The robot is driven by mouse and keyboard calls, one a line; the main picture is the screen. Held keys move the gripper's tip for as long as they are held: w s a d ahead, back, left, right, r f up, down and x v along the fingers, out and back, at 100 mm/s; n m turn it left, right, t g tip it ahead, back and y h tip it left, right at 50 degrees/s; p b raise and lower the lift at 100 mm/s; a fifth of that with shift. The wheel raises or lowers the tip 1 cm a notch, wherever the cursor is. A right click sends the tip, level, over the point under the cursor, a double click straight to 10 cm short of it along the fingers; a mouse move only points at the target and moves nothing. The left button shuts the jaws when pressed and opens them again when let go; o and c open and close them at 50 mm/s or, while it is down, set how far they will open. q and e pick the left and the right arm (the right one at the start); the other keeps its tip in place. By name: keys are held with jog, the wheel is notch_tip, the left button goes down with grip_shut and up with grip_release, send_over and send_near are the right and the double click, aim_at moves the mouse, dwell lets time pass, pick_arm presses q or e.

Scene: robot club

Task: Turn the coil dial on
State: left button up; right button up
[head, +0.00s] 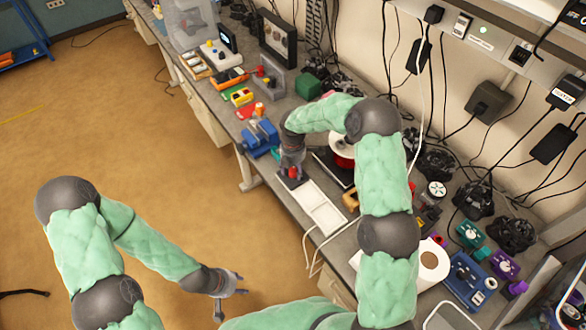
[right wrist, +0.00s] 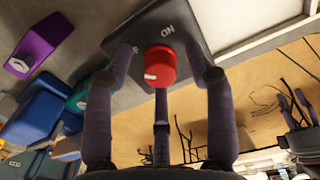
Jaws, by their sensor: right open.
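The coil dial is a round red knob (right wrist: 160,64) with a white mark, on a dark grey box (right wrist: 190,22) lettered "ON" upside down in the right wrist view. The mark points to the lower left of that picture, away from the lettering. My right gripper (right wrist: 160,80) is open, with its fingers spread around the knob; I cannot tell whether they touch it. In the head view the right gripper (head: 292,168) is over the bench, with the red knob (head: 294,173) partly hidden under it. My left gripper (head: 230,291) is open and empty above the floor.
A white tray (head: 318,208) lies close to the dial box, and a blue vise (head: 262,136) stands on its other side.

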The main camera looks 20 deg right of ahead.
grip_shut()
